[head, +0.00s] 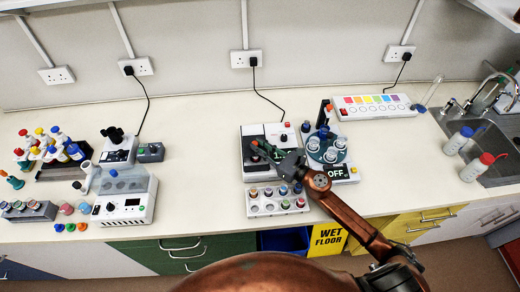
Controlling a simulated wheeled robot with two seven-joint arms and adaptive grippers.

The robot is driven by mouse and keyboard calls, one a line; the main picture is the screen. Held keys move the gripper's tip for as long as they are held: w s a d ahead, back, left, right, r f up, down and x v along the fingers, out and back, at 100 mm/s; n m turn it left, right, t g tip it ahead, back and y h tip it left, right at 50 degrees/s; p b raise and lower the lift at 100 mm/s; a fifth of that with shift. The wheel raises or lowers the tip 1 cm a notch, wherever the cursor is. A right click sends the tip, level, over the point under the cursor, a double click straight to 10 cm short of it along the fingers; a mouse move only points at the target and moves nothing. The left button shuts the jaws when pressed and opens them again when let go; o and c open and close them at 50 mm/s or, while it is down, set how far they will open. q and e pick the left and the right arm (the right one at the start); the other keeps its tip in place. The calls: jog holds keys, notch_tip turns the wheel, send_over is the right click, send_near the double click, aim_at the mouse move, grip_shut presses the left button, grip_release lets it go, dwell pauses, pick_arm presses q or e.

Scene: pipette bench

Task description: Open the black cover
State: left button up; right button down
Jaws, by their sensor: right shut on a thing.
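The black cover (251,164) is the dark panel on a white-framed bench device at the middle of the bench. My right gripper (262,149) reaches over this device from the lower right. It is shut at the cover, and its fingers hide part of the panel. The exact grip is too small to see clearly. The cover looks flat in its frame, though I cannot tell whether it is slightly raised. My left gripper is not in view.
A rack of colored-cap vials (275,206) stands directly in front. A round-topped device (326,149) with an OFF sign (336,173) is close on the right. A white device with a clear lid (124,205) stands left. Free bench lies between them.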

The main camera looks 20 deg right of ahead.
jog(key=c, duration=1.8)
grip_release()
jog(key=v, duration=1.2)
